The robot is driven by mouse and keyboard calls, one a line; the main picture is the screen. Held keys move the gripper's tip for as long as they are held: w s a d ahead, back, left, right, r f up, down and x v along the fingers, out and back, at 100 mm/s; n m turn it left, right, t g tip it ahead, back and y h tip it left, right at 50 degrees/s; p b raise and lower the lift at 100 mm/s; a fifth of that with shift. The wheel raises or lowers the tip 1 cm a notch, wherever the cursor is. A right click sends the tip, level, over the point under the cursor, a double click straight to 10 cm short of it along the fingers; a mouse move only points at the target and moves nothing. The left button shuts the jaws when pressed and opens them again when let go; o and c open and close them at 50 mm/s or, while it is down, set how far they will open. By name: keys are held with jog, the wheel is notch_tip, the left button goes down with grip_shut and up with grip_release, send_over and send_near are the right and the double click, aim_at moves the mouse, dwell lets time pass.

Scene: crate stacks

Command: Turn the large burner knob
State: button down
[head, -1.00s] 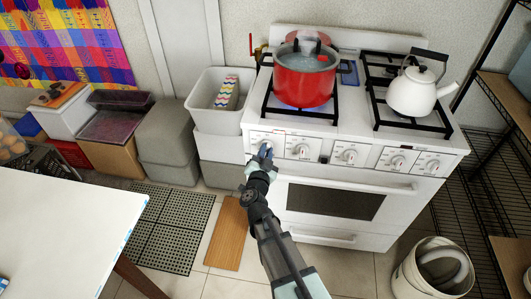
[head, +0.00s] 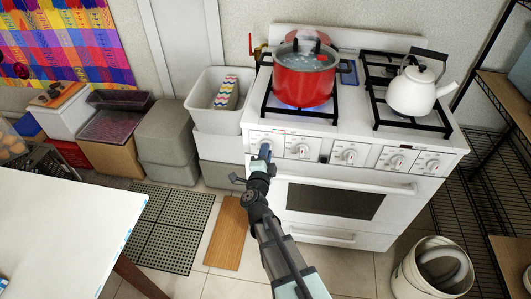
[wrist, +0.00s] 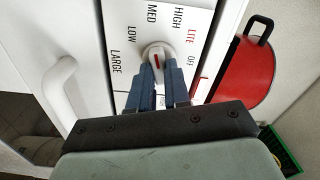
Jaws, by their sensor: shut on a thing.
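The large burner knob is a white knob with a red mark (wrist: 157,52). In the wrist view it sits on a white panel marked LARGE, LOW, MED, HIGH, LITE and OFF. My gripper (wrist: 163,72) has its two blue fingers closed around the knob, one on each side. In the head view my gripper (head: 264,151) is at the leftmost knob on the front of the white stove (head: 335,222), and hides most of that knob. A blue glow shows under the red pot (head: 304,84) on the left burner.
Several other knobs (head: 350,154) line the panel to the right. The oven handle (head: 346,186) runs below them. A white kettle (head: 411,92) stands on the right burners. Bins (head: 200,108) stand left of the stove, and a round white bin (head: 404,284) stands at front right.

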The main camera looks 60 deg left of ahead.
jog(key=shift+f+m, duration=0.1)
jog(key=shift+m, duration=3.5)
jog(key=c, duration=1.1)
grip_release()
jog(key=v, duration=1.3)
jog(key=shift+s+d, duration=0.25)
jog(key=shift+d, duration=0.05)
